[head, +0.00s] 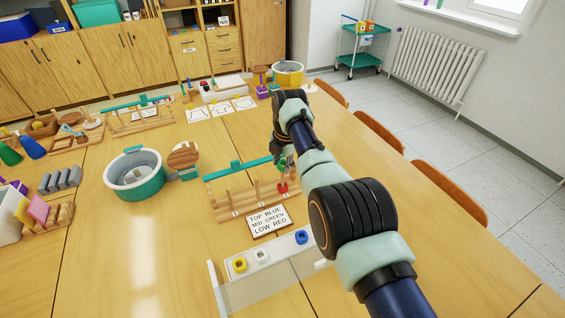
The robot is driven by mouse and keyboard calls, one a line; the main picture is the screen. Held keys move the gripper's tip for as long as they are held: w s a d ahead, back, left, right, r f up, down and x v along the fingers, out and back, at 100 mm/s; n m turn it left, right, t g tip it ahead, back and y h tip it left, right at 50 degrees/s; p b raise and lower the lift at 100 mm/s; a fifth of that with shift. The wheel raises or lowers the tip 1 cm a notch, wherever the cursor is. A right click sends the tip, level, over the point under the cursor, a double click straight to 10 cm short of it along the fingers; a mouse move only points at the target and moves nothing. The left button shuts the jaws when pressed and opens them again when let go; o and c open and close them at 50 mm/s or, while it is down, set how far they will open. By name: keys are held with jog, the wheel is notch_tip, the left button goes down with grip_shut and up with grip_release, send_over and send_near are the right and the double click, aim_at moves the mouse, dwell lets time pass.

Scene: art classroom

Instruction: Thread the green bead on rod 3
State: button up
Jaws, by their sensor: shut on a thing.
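My gripper (282,158) is at the far end of my arm, over the right end of a wooden rod rack (240,207). It is shut on the green bead (284,166), which is small and partly covered by the fingers. Just below, a red bead (283,188) sits low at the rack's rightmost rod. I cannot tell whether the green bead is around that rod or only above it. The other upright rods to the left look bare. The small number labels on the rack's front are hard to read.
A card (269,220) reading top blue, mid green, low red lies before the rack. A pale tray (285,258) in front holds yellow (240,265), white (261,256) and blue (301,237) beads. A green-and-white tub (135,181) stands left. The table's right side is clear.

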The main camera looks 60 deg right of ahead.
jog(key=shift+f, duration=0.1)
dwell(0.5)
jog(key=shift+f+b, duration=0.35)
jog(key=shift+b, duration=0.25)
jog(key=shift+f, duration=0.1)
dwell(0.6)
jog(key=shift+f+b, duration=0.45)
jog(key=shift+f, duration=0.05)
jog(key=shift+f+b, duration=0.45)
dwell(0.6)
dwell(0.5)
jog(key=o, duration=0.8)
jog(key=shift+o, duration=0.2)
notch_tip(320, 180, up, 12)
jog(key=s+a, duration=0.1)
jog(key=shift+s, duration=0.3)
